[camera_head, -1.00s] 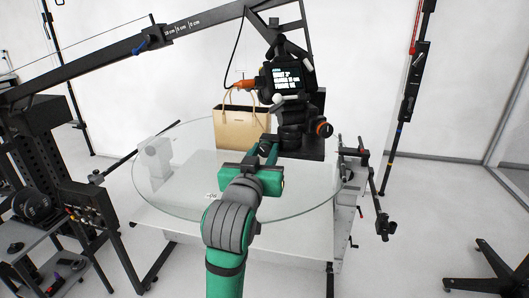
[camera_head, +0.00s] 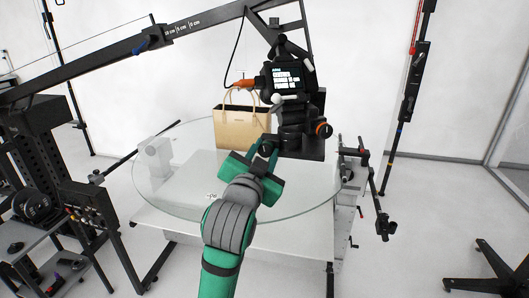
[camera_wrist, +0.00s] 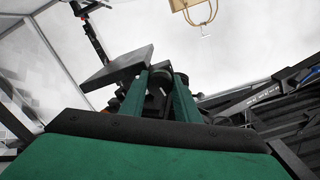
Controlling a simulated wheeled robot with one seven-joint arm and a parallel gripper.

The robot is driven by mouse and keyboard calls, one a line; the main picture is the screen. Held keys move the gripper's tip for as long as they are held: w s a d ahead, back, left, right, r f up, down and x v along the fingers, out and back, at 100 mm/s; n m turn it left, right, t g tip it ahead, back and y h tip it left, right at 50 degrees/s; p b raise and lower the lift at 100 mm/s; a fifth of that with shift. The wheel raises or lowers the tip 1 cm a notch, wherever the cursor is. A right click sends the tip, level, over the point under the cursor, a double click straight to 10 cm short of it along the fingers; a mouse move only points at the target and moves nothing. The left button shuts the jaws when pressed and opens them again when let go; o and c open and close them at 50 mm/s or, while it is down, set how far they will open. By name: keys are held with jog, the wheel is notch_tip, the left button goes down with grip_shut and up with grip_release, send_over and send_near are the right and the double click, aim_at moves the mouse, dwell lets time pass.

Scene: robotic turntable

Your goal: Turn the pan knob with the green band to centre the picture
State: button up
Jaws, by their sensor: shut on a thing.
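The camera head (camera_head: 287,78) with a lit screen stands at the back of the round glass turntable (camera_head: 180,204). Its screen text is too small to read for sure. My gripper (camera_head: 267,147) reaches to the left side of the head's dark base and is tilted. In the wrist view my two green fingers (camera_wrist: 160,95) close around a small dark round part, the pan knob (camera_wrist: 157,78). The fingers mostly hide the knob and I cannot make out its green band.
A beige handbag (camera_head: 236,130) stands on the glass just left of the camera head. A black boom (camera_head: 110,55) crosses above. Side arms with clamps (camera_head: 368,175) stick out at the right. The front of the glass is mostly clear.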

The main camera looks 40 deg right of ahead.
dwell(0.3)
jog(key=o, duration=1)
jog(key=shift+o, duration=0.2)
jog(key=v, duration=1.1)
